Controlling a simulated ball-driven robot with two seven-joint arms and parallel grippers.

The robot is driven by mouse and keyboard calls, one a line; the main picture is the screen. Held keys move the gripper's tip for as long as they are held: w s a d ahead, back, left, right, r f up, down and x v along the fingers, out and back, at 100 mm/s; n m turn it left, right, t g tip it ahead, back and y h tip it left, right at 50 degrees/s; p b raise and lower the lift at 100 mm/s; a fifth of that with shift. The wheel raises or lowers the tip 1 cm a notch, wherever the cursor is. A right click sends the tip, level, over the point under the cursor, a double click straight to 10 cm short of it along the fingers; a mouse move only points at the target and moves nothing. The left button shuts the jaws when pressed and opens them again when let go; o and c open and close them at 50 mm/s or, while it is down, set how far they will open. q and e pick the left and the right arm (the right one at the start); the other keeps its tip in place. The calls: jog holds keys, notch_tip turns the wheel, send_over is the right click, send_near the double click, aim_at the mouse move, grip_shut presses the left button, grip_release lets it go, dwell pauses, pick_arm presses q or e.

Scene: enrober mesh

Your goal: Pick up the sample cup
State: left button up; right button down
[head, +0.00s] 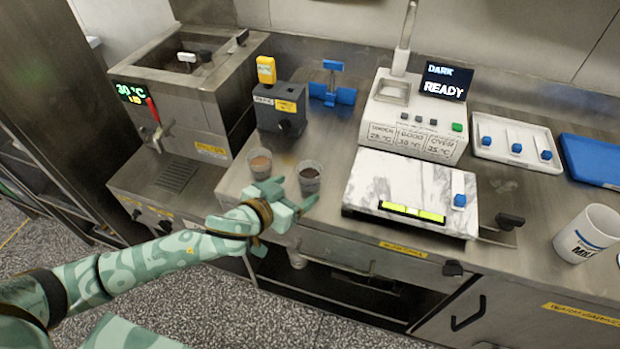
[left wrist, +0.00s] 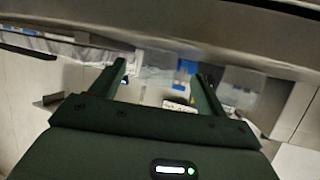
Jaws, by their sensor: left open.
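Two small clear cups stand upright on the steel counter in the head view. The left one (head: 260,163) has light brown contents and the right one (head: 309,177) has dark brown contents. I cannot tell which is the sample cup. My left gripper (head: 293,193) is open and in front of the cups, its fingers pointing towards them. In the left wrist view the gripper (left wrist: 160,75) has its two dark fingers spread. A pale translucent shape (left wrist: 152,68) shows between them, and another (left wrist: 242,82) beyond the right finger. My right gripper is not in view.
A grey block with a yellow-topped item (head: 266,70) stands behind the cups. A white marble slab (head: 400,185) lies to their right, below a white machine (head: 414,115). A steel tank (head: 190,90) is at the left. A white mug (head: 587,233) stands far right.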

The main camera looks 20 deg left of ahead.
aim_at(302, 184)
pick_arm(q)
jog(key=b+x, duration=0.1)
jog(key=x, duration=0.3)
jog(key=shift+w+f, duration=0.2)
jog(key=shift+w, duration=0.15)
jog(key=c, duration=1.1)
jog(key=shift+r, duration=0.1)
